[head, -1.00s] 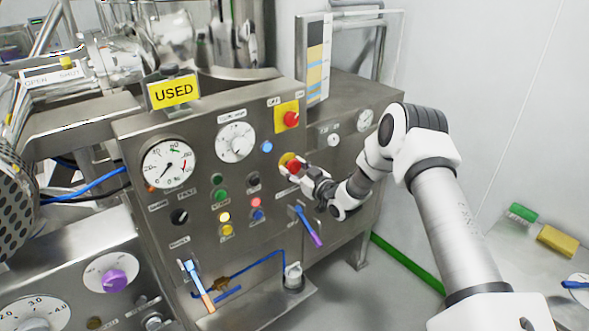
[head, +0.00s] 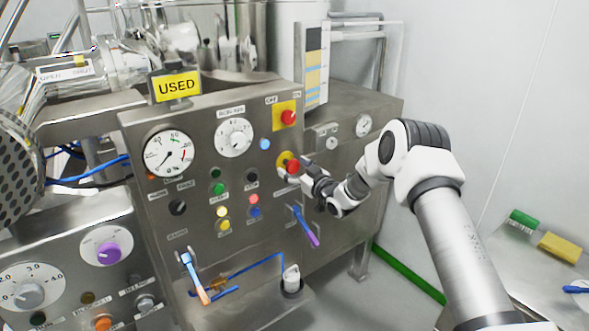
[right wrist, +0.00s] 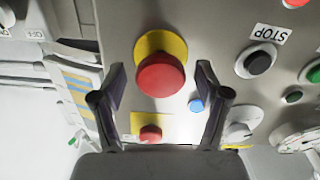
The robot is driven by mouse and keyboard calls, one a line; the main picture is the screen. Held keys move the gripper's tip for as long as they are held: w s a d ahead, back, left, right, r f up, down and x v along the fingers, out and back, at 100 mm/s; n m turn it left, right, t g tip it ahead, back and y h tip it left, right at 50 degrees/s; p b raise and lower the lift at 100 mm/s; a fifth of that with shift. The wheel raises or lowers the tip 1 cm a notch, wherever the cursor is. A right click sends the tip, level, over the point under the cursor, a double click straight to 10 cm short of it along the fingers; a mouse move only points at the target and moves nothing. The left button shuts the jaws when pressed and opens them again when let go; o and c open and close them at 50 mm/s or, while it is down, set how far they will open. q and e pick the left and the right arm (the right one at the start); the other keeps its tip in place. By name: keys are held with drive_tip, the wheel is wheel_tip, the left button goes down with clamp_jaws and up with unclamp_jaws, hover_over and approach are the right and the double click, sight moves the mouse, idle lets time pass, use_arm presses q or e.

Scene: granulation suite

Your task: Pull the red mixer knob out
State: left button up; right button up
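A red mushroom-shaped knob (head: 292,167) on a round yellow collar sits on the steel control panel (head: 150,222). In the right wrist view the same red knob (right wrist: 162,76) appears large, between the two fingertips. My right gripper (head: 288,174) is at this knob, its fingers spread; it also shows in the right wrist view (right wrist: 161,70). I cannot tell whether the fingers touch the knob. A second red knob (head: 288,117) on a square yellow plate sits higher on the panel, clear of the gripper. My left gripper is out of view.
A purple-handled lever (head: 306,228) hangs just below my right gripper. A yellow USED sign (head: 175,86) stands above the panel.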

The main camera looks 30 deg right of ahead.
drive_tip(key=s, duration=1.2)
drive_tip(key=shift+d, duration=0.45)
